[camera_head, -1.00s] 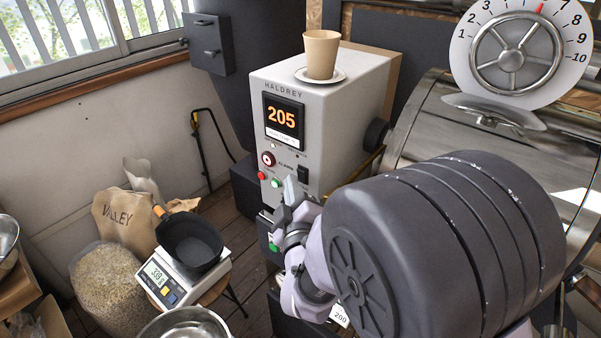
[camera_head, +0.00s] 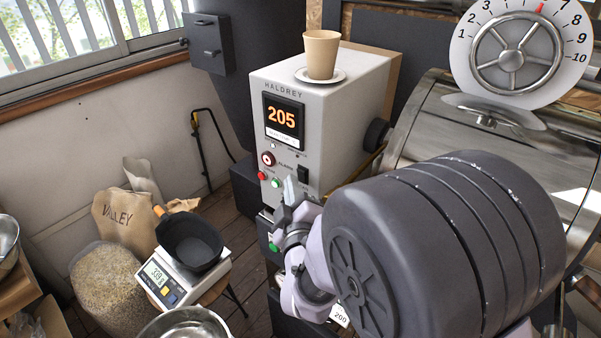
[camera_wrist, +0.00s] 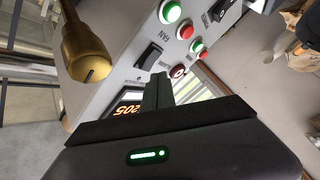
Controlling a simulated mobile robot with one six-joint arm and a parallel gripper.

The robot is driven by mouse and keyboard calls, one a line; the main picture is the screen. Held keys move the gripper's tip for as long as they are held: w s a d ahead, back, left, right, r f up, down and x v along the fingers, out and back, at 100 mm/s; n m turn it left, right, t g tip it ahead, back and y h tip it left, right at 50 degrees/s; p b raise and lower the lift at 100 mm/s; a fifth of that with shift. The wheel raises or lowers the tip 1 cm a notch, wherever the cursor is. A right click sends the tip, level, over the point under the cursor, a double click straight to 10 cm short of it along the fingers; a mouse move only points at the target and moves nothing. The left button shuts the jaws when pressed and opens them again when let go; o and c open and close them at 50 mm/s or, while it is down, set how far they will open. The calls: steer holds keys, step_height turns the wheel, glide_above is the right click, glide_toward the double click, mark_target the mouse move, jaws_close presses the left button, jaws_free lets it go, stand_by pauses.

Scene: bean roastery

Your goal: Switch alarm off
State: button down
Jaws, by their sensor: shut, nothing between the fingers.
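The grey HALDREY control box (camera_head: 340,120) stands behind my gripper, its orange display (camera_head: 283,117) reading 205. Below the display is a round red button with a pale ring (camera_head: 268,158), with an ALARM label beside it. A black rocker switch (camera_head: 303,174) sits right of that label. In the wrist view, the shut fingers (camera_wrist: 158,88) reach toward the panel between the red button (camera_wrist: 178,71) and the rocker (camera_wrist: 148,57). Whether they touch the panel cannot be told.
A beige cup (camera_head: 321,52) stands on a saucer on the box. Red and green buttons (camera_head: 276,183) sit low on the panel. A scale with a black pan (camera_head: 190,240) stands left, beside a bean sack.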

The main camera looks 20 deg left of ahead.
steer(key=shift+w, duration=0.1)
steer(key=shift+w+d+b, duration=0.15)
steer(key=shift+w+b, duration=0.15)
steer(key=shift+w+r, duration=0.1)
steer(key=shift+w, duration=0.2)
stand_by(0.6)
steer(key=shift+s+b, duration=0.7)
steer(key=shift+b, duration=0.1)
steer(key=shift+a, duration=0.2)
steer(key=s+b, duration=0.1)
steer(key=s+a+b, duration=0.1)
steer(key=s, duration=0.1)
steer(key=s+b, duration=0.1)
steer(key=shift+s+a+f, duration=0.2)
steer(key=shift+s+f, duration=0.15)
steer(key=shift+f, duration=0.05)
